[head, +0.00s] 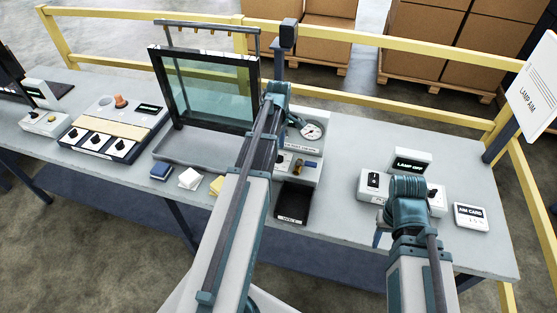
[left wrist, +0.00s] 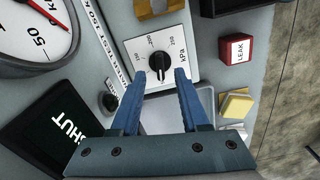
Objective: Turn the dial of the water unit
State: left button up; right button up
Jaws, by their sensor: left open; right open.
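In the head view this gauge unit (head: 311,170) is partly hidden by my left arm; no water label is legible. My right gripper (head: 408,190) is over the lamp unit, its fingers mostly hidden.
A glass-fronted frame (head: 212,88) over a grey tray stands left of the gauge unit. Blue, white and yellow blocks lie in front. A panel with several knobs (head: 113,128) is further left. A lamp unit (head: 372,185) and card box (head: 471,217) are right. A yellow rail runs behind.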

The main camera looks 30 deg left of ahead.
pick_arm(q)
notch_tip(320, 180, down, 4)
jog(key=shift+r+b, duration=0.2)
jog(key=shift+b, duration=1)
pick_arm(e)
notch_tip(320, 180, down, 4)
jog(key=shift+r, duration=0.25)
pick_arm(q)
jog(key=shift+r, duration=0.1)
grip_shut()
